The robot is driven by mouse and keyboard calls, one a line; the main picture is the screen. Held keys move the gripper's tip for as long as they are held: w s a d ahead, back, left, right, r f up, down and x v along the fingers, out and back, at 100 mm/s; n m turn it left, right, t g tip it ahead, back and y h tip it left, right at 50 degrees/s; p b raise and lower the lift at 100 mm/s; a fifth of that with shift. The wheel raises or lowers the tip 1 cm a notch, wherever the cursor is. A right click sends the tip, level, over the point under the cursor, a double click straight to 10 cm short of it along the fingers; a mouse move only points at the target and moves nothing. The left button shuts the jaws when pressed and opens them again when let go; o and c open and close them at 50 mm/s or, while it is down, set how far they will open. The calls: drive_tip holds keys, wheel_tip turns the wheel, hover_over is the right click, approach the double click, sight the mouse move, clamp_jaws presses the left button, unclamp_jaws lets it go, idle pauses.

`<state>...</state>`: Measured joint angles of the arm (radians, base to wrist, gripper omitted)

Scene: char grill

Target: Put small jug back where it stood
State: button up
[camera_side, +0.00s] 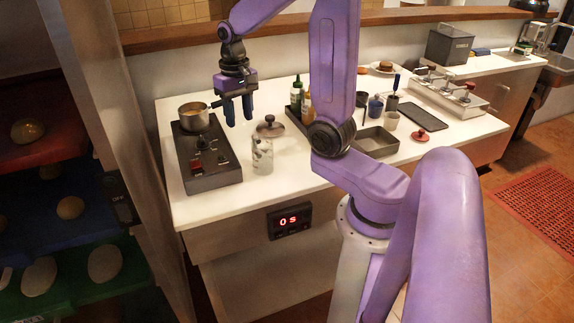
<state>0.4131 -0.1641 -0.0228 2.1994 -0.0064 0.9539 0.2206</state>
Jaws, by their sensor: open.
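My gripper (238,112) points down, open and empty, above the counter between the hot plate and the bottles. I cannot tell for sure which vessel is the small jug. A small dark blue vessel (375,107), possibly the jug, stands upright right of my arm, apart from my gripper. A grey cup (391,121) stands close to it. My arm hides part of the counter in the middle.
A brass-coloured pot (194,117) sits on the dark hot plate (215,178). Bottles (297,92) stand behind. A grey metal tray (375,142) and a red-lidded item (420,135) lie right. The white counter (290,180) is clear in front.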

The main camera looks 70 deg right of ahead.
drive_tip(key=s+a+n, duration=0.6)
drive_tip(key=a+n, duration=0.2)
drive_tip(key=a, duration=0.4)
drive_tip(key=s+a+n, duration=0.2)
drive_tip(key=s+n, duration=0.3)
drive_tip(key=s, duration=0.2)
drive_tip(key=s+a+f+n, duration=0.1)
drive_tip(key=s+a+n, duration=0.2)
drive_tip(key=s+n, duration=0.2)
drive_tip(key=s, duration=0.3)
drive_tip(key=shift+y, duration=0.3)
